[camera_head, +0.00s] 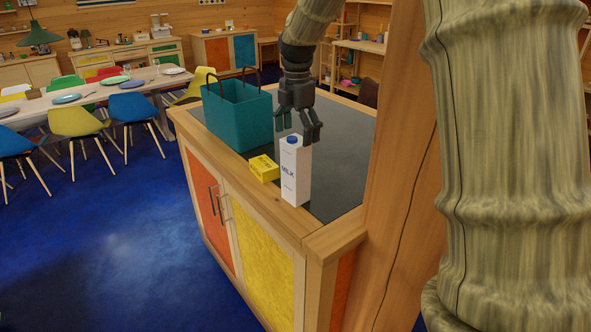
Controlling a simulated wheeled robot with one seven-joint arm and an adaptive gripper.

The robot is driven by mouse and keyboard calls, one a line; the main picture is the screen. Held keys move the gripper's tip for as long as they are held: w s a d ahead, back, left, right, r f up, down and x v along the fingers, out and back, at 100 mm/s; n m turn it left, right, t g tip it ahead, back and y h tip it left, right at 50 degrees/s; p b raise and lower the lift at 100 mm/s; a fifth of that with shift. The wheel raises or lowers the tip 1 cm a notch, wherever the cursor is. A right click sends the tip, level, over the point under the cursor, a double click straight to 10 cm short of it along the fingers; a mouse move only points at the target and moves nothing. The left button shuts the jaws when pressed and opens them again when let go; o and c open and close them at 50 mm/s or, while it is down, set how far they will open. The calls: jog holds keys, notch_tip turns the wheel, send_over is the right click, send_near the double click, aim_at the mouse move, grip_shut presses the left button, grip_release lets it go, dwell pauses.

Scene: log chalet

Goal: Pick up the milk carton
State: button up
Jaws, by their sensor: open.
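The milk carton (295,180) is tall and white with a blue cap and the word MILK on its side. It stands upright near the front edge of the dark counter top. My gripper (299,131) is dark and points down, with its fingers spread open around or just behind the top of the carton. I cannot tell whether a finger touches the carton. The carton hides part of the counter behind it.
A small yellow box (264,168) lies just left of the carton. A teal bag (238,113) with dark handles stands behind it. A wooden post (400,170) rises at the right. The counter (342,165) is clear right of the carton.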

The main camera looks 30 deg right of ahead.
aim_at(296, 170)
jog(key=shift+s+a+f+p, duration=0.1)
jog(key=shift+f+p, duration=0.1)
jog(key=shift+f, duration=0.15)
jog(key=shift+s+f+p, duration=0.1)
jog(key=shift+f+p, duration=0.05)
jog(key=shift+f, duration=0.15)
jog(key=f, duration=0.1)
jog(key=f+p, duration=0.2)
jog(key=shift+a+f, duration=0.3)
jog(key=shift+f, duration=0.1)
jog(key=shift+s+d+f, duration=0.1)
jog(key=shift+f, duration=0.4)
jog(key=shift+c, duration=0.5)
grip_shut()
